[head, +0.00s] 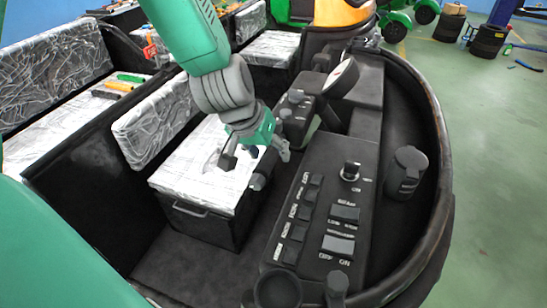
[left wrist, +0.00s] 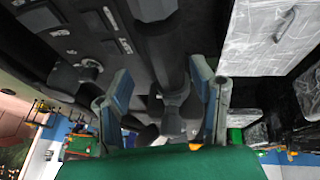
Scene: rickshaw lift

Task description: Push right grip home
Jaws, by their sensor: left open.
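My left gripper (head: 254,160) hangs over the gap between the white-topped seat box and the dash in the head view. In the left wrist view its two fingers (left wrist: 161,70) are apart. A dark bar (left wrist: 163,48) with a wider fitting at its lower end shows between the fingers. In the head view a short black cylinder (head: 262,174), which may be the right grip, is just below the gripper and partly hidden by it. I cannot tell whether the fingers touch it or how far it is seated. My right gripper is not in view.
The black dash panel (head: 322,210) with switches and a knob fills the lower middle. The seat box (head: 205,195) stands left of it.

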